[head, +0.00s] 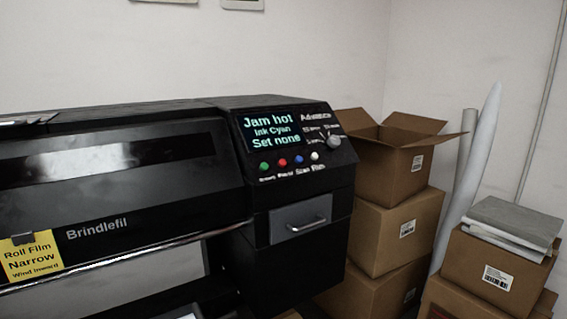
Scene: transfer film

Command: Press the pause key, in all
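The control panel sits at the right end of a black wide printer (150,170) marked "Brindlefil". Small labels lie under the keys; the one under the red key looks like "Pause" but is blurred, and the last two look like "Scan" and "Film". Above them a screen (271,132) reads "Jam hot", "Ink Cyan", "Set none". Neither of my grippers is in view.
A grey knob (333,141) under "Advance" is right of the screen. A drawer with a handle (306,224) is below the keys. A yellow "Roll Film Narrow" tag (30,256) hangs left. Stacked cardboard boxes (393,232) and white rolls (470,175) stand right.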

